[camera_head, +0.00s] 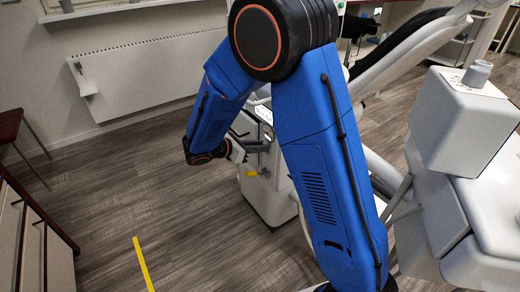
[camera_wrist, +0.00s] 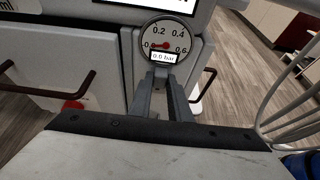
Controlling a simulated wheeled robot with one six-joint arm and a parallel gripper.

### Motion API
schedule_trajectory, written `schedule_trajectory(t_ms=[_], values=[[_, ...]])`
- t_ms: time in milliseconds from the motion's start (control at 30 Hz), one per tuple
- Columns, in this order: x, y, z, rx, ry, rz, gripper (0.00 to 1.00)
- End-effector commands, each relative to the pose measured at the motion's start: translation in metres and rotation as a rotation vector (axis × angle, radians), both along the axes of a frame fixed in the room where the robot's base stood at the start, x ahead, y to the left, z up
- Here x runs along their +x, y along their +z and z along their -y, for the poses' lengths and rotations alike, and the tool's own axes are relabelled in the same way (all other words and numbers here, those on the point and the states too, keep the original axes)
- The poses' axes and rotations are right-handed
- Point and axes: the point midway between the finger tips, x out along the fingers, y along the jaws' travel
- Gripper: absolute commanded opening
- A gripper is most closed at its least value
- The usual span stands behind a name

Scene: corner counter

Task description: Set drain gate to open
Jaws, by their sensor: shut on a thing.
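My gripper (camera_wrist: 165,80) reaches forward to the grey front of a unit, just below a round gauge (camera_wrist: 166,42) reading 0.0 bar. Its two fingers are close together and shut on a small part there, taken to be the drain gate; the fingers hide most of it, so its position cannot be read. In the head view my gripper (camera_head: 247,148) is small, at the side of the white dental unit (camera_head: 272,200).
Dark bar handles stick out at the left (camera_wrist: 78,88) and right (camera_wrist: 206,84) of my fingers. A red round part (camera_wrist: 72,105) sits low left.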

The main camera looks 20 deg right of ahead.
Motion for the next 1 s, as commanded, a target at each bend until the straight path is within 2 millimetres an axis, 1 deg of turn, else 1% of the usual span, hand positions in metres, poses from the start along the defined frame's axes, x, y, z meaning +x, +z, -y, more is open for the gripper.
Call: schedule_trajectory(t_ms=[67, 100, 133, 167, 433, 567, 667, 767, 1000], values=[[0.001, 0.004, -0.001, -0.003, 0.002, 0.007, 0.0], [0.001, 0.004, -0.001, -0.003, 0.002, 0.007, 0.24], [0.001, 0.004, -0.001, -0.003, 0.002, 0.007, 0.32], [0.001, 0.004, -0.001, -0.003, 0.001, 0.006, 0.36], [0.001, 0.003, -0.001, -0.002, 0.001, 0.004, 0.36], [-0.001, 0.004, -0.006, -0.002, 0.003, 0.005, 0.36], [-0.004, 0.009, -0.016, 0.0, 0.002, 0.006, 0.36], [-0.009, 0.015, -0.032, -0.001, 0.003, 0.005, 0.36], [-0.022, 0.034, -0.074, -0.001, 0.004, 0.007, 0.36]])
